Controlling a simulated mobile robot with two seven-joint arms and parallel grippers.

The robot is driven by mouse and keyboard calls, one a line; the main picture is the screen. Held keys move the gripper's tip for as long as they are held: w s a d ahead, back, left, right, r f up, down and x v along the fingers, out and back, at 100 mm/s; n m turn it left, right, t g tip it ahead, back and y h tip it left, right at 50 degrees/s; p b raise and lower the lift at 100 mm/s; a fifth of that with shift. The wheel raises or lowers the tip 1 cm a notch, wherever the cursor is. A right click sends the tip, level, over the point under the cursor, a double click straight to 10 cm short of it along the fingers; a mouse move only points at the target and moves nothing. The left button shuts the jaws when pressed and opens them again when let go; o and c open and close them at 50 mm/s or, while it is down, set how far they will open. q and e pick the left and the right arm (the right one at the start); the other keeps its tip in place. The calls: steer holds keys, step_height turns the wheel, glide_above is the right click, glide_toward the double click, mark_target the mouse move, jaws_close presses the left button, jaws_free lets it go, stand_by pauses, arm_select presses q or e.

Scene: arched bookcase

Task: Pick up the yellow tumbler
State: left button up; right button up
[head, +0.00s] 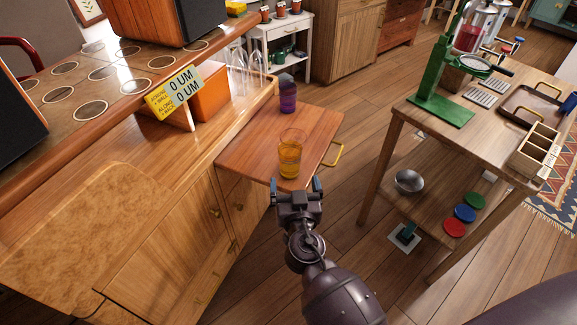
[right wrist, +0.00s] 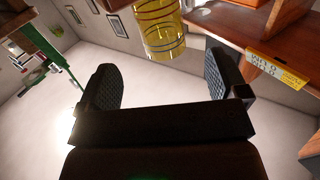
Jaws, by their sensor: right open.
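The yellow tumbler (head: 289,160) is a clear amber glass standing upright on a small reddish-brown pull-out shelf (head: 240,150) in the head view. In the right wrist view the yellow tumbler (right wrist: 158,30) shows at the top, with dark bands around it, between and beyond the finger pads. My right gripper (head: 296,186) is open and empty, at the near edge of the shelf just in front of the tumbler. Its two fingers, spread wide, also frame the right wrist view (right wrist: 160,75). I see no contact with the tumbler. My left gripper is not in view.
A purple tumbler (head: 288,97) stands behind the yellow one on the shelf. A yellow sign (head: 174,91) and clear glasses (head: 247,68) are on the wooden counter at left. A table with a green press (head: 440,106) stands at right, with open floor between.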

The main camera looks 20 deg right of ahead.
mark_target(291, 163)
steer(key=x, duration=0.3)
steer(key=shift+w+d+r, duration=0.1)
steer(key=shift+w+r, duration=0.1)
steer(key=shift+w, duration=0.15)
steer(key=shift+w+d+p, duration=0.1)
steer(key=shift+w+p, duration=0.2)
steer(key=shift+w, duration=0.05)
steer(key=shift+w+r, duration=0.1)
steer(key=shift+w, duration=0.25)
steer(key=p+x, duration=0.1)
steer(key=x, duration=0.2)
steer(key=shift+w+r, duration=0.1)
steer(key=shift+r, duration=0.05)
steer(key=shift+w+d, duration=0.15)
steer(key=shift+w, duration=0.4)
